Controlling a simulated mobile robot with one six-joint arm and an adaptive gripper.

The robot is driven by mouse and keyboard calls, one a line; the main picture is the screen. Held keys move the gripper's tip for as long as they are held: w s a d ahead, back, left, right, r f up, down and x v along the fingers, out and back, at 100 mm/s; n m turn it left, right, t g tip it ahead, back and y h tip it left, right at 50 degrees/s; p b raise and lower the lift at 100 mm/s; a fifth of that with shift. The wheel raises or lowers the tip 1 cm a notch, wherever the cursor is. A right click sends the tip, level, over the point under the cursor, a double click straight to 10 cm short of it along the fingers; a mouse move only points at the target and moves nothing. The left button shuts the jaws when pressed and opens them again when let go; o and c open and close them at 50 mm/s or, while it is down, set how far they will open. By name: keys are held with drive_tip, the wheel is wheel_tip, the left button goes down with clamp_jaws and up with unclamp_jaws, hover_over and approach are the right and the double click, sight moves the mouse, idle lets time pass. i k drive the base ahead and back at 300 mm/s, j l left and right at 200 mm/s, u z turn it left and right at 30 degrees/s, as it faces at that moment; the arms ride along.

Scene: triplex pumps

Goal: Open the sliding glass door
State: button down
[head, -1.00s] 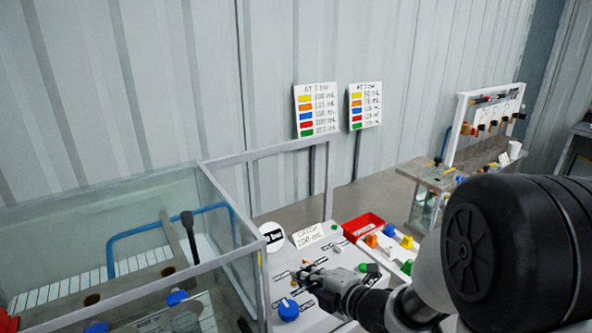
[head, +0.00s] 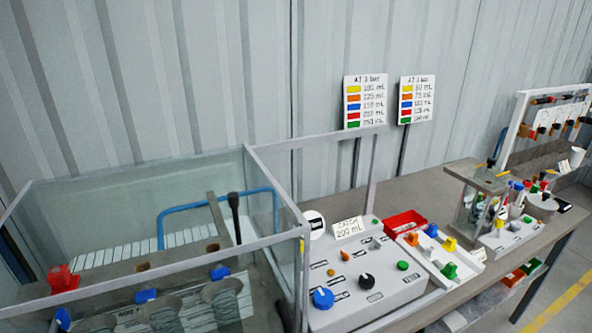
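The glass enclosure (head: 120,200) stands at the left of the head view, with clear panes in a grey frame. Its front top rail (head: 150,277) runs across the lower left to a corner post. I cannot tell from this view which pane is the sliding door or whether it stands open. A grey frame (head: 320,139) reaches right from the enclosure's back corner, ending in an upright behind the control box. My gripper and arm are not in view now.
Right of the enclosure is a grey control box (head: 365,285) with coloured knobs. Beyond it are a red tray (head: 405,221), a white rack (head: 440,262) of coloured pieces, and a small glass-sided unit (head: 470,205). Two colour charts (head: 366,101) stand behind. Open floor (head: 572,262) shows at the lower right.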

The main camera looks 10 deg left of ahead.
sight(74, 295)
drive_tip(key=k+j+u, duration=0.15)
drive_tip(key=u, duration=1.5)
drive_tip(key=k, duration=0.6)
drive_tip(key=l, duration=0.05)
